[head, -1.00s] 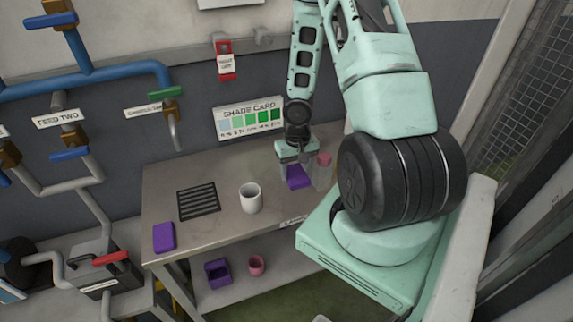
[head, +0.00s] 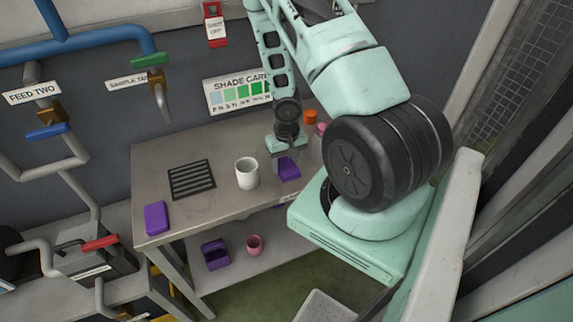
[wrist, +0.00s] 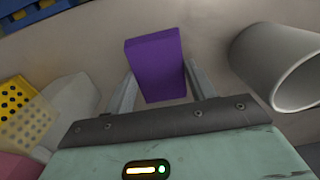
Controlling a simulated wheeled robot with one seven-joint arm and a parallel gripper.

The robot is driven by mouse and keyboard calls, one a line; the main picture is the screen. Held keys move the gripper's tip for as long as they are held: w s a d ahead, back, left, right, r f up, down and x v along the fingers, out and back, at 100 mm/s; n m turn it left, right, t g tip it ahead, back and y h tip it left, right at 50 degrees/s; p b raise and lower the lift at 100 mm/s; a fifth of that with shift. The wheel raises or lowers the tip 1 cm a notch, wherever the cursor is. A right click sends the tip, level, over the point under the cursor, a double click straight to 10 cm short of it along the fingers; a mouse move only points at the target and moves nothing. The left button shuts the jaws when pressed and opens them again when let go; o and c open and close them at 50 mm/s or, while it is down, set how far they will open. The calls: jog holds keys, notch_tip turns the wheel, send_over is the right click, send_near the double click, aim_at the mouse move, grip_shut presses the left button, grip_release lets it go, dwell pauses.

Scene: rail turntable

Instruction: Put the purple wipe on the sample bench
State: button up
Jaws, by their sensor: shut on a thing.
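A purple block-like wipe (head: 289,170) is between the fingers of my gripper (head: 287,160), over the right part of the grey bench (head: 215,200). In the wrist view the wipe (wrist: 155,66) sits between the two fingers of my gripper (wrist: 162,88), which are shut on it. I cannot tell whether it touches the bench top. A second purple flat piece (head: 157,217) lies at the bench's front left corner. The label on the bench's front edge is mostly hidden.
A white mug (head: 247,174) stands left of my gripper, and also close by on the right in the wrist view (wrist: 272,72). A black slotted grate (head: 192,179) lies behind left. An orange-capped container (head: 310,117) stands behind right. The bench's middle front is clear.

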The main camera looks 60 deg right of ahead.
aim_at(287, 166)
jog(key=o, duration=1.2)
notch_tip(287, 166, up, 12)
jog(key=p, duration=0.7)
jog(key=w+a+r+n+h, duration=0.1)
jog(key=w+a+r+n, duration=0.2)
jog(key=a+r, duration=0.5)
jog(key=w+a+r+n, duration=0.25)
jog(key=a+r, duration=0.25)
jog(key=a, duration=0.4)
jog(key=s+a+r+n, duration=0.2)
jog(key=s+a+r, duration=0.1)
jog(key=s+a, duration=0.2)
jog(key=s+a+r+n+y, duration=0.1)
jog(key=s+a+r+n, duration=0.2)
jog(key=s+a, duration=0.3)
jog(key=s+a+r+n, duration=0.3)
jog(key=s+a+r, duration=0.1)
jog(key=a, duration=0.5)
jog(key=shift+s+a+r, duration=0.1)
jog(key=shift+s+r, duration=0.25)
jog(key=shift+s, duration=0.35)
